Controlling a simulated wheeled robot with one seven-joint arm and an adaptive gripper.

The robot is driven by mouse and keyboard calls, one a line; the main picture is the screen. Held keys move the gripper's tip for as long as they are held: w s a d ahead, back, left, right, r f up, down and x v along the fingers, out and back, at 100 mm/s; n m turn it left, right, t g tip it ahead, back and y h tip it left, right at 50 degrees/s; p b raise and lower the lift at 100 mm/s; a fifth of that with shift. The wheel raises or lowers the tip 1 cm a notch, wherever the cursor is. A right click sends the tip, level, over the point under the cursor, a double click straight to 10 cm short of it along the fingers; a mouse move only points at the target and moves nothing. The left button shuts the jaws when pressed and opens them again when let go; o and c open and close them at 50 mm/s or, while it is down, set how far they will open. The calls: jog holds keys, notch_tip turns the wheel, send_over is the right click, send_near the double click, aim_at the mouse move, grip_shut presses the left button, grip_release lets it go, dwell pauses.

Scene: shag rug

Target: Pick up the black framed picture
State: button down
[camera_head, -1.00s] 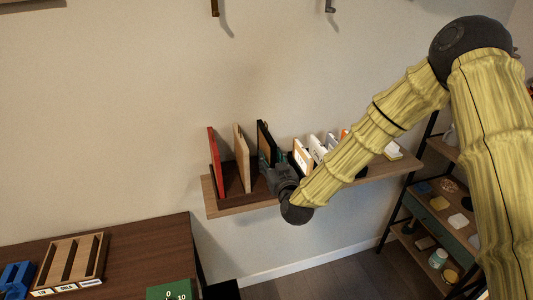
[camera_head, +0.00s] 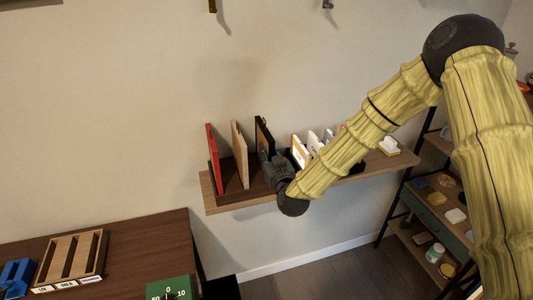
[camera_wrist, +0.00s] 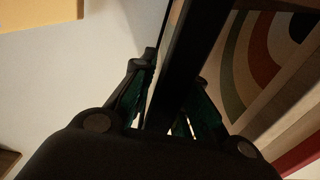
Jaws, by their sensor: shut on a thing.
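The black framed picture (camera_head: 262,134) stands upright in a dark slotted holder on the wall shelf, seen nearly edge-on between a pale wooden frame and smaller frames. My gripper (camera_head: 267,156) is at its near edge. In the wrist view, the black frame bar (camera_wrist: 187,65) runs between my two fingers (camera_wrist: 170,105), which are shut on it. The lower part of the picture is hidden by my gripper, so I cannot tell whether it touches the holder.
A red frame (camera_head: 213,158) and the pale wooden frame (camera_head: 239,155) stand close on the left. Small light frames (camera_head: 300,152) stand on the right. The shelf (camera_head: 212,198) sits against the wall. A shelving rack (camera_head: 422,205) is farther right.

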aim_at(268, 134)
jog(key=shift+r, duration=0.2)
notch_tip(268, 134, up, 6)
jog(key=shift+r+b, duration=0.1)
jog(key=shift+b, duration=1)
jog(key=shift+s+d+r, duration=0.1)
jog(key=shift+s, duration=0.25)
jog(key=b+v, duration=0.5)
jog(key=v, duration=1.2)
jog(key=shift+s+r, duration=0.15)
jog(key=shift+r, duration=0.05)
jog(key=shift+f, duration=0.1)
